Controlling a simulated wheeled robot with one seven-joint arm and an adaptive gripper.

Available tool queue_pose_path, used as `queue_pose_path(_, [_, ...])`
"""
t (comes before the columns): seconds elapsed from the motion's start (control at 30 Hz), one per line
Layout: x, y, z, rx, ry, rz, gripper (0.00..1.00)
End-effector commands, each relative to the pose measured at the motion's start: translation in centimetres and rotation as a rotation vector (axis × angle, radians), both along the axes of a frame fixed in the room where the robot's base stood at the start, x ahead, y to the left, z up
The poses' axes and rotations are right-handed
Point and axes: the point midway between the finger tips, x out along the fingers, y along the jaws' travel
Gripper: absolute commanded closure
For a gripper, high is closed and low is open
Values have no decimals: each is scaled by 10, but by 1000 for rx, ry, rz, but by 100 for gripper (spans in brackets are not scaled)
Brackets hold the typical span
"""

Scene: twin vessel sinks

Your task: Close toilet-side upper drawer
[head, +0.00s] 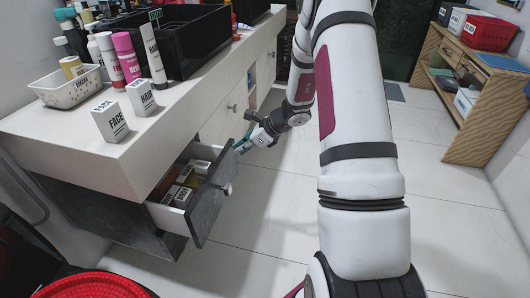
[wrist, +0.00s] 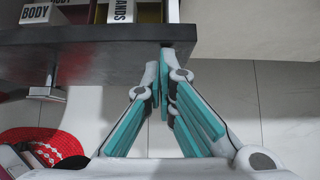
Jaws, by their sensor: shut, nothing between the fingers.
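The open drawer (head: 208,205) has a dark grey front with a metal knob (head: 227,188). It sticks out from the near end of the vanity, with several small boxes inside. In the wrist view the top edge of its front (wrist: 100,40) crosses the upper left, and its handle (wrist: 47,92) shows below. My gripper (head: 241,147) is at the far end of the drawer front. In the wrist view my gripper (wrist: 166,62) has its teal-padded fingers together and empty, with the tips at the front's right end. I cannot tell whether they touch it.
The white countertop (head: 60,135) above holds face and hair boxes, bottles, a white basket (head: 70,88) and black vessel sinks (head: 190,35). A red woven item (head: 92,287) is at the lower left. A wooden shelf (head: 470,90) stands at right. Tiled floor between is clear.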

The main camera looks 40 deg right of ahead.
Motion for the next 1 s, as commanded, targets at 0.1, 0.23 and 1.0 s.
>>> queue_pose_path(0.1, [27,23,1,0,-2,6,100])
queue_pose_path(0.23, [53,43,1,1,-2,4,100])
queue_pose_path(1.0, [112,88,1,1,-2,1,100])
